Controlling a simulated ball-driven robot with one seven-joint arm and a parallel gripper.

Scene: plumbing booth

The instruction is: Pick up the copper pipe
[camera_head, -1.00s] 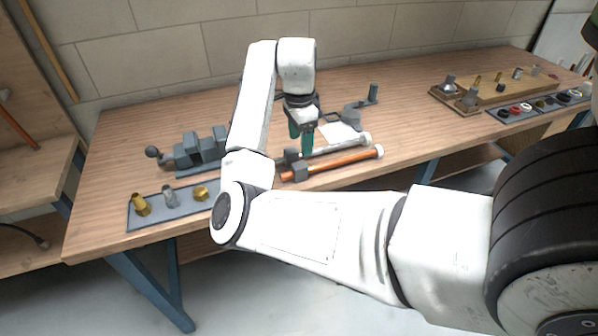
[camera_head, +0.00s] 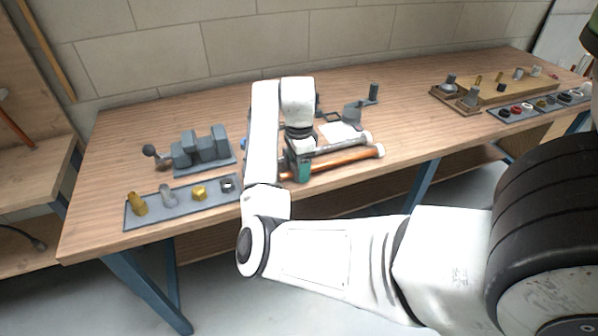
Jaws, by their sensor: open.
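The copper pipe (camera_head: 345,159) is an orange tube with a white right end, lying near the front edge of the workbench. Its left part is partly hidden by my gripper and arm. My gripper (camera_head: 302,171) is open and points down at the left part of the copper pipe. A teal finger pad shows in front of the pipe. I cannot tell whether the fingers touch it. A grey pipe (camera_head: 345,145) with a white end lies just behind, roughly parallel.
A grey vise (camera_head: 205,150) stands on the left of the workbench (camera_head: 120,150). A grey tray (camera_head: 182,207) with brass and grey fittings lies at the front left. A wooden board with fittings (camera_head: 505,90) and a tray of small parts (camera_head: 540,106) lie at the right.

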